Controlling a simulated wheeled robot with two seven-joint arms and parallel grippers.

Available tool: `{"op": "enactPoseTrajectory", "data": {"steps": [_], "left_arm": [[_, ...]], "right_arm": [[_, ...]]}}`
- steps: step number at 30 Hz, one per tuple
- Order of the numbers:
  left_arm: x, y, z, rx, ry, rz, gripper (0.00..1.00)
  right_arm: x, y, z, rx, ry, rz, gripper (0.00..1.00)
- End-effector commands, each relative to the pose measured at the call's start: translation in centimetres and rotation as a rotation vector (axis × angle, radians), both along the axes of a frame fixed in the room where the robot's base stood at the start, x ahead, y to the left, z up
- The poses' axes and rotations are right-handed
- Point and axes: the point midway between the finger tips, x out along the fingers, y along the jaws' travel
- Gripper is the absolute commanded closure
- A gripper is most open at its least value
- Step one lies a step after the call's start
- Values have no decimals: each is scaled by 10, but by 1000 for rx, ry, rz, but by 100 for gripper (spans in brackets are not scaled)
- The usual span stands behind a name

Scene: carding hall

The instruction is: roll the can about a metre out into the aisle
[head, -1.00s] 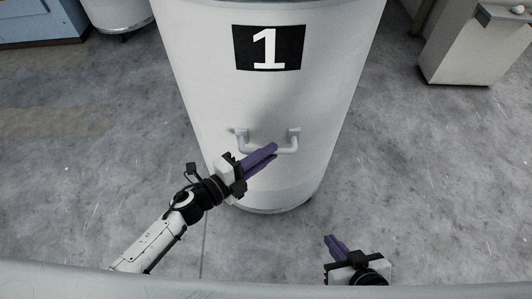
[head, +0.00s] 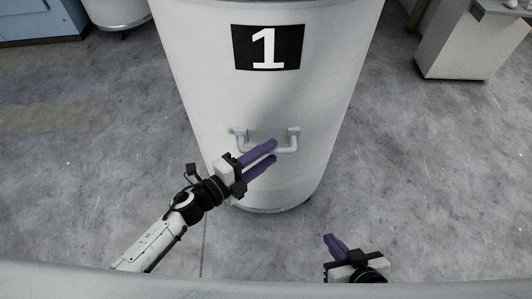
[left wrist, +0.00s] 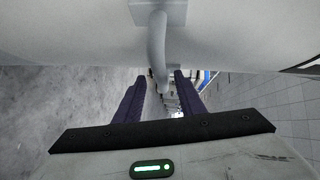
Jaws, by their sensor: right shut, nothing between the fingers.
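The can (head: 215,95) is a tall white drum marked with a black "1" plate, standing upright on the floor in front of me. A grey U-shaped handle (head: 293,142) sticks out low on its front. My left gripper (head: 268,152) is open at the handle, its purple fingers apart. In the left wrist view the handle (left wrist: 157,45) runs toward the gap between the fingertips (left wrist: 160,85); I cannot tell whether either finger touches it. My right gripper (head: 332,240) is shut and empty, low and to the right of the can, apart from it.
Grey concrete floor (head: 420,180) is clear to the right and left of the can. A pale cabinet (head: 462,50) stands at the upper right. A blue unit (head: 40,20) and another white drum (head: 118,12) stand at the upper left.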

Motion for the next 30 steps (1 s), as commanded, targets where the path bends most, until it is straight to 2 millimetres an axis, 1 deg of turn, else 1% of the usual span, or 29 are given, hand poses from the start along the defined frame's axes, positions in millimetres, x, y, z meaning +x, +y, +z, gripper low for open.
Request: {"op": "enactPoseTrajectory", "data": {"steps": [7,11,14,21,24,27,30], "left_arm": [[1,1,2,0,-4,2,64],[-5,7,2,2,-3,3,64],[-16,18,4,2,-2,2,64],[-50,52,10,2,0,2,64],[-61,62,12,1,-1,1,64],[-67,69,14,0,-1,2,64],[-71,72,15,0,-2,1,64]], "right_arm": [[0,0,0,0,0,0,100],[0,0,1,0,0,0,100],[0,0,3,0,0,0,100],[0,0,4,2,-1,-1,100],[0,-1,3,1,0,-2,100],[0,-1,3,1,0,-2,100],[0,-1,3,1,0,-2,100]]}}
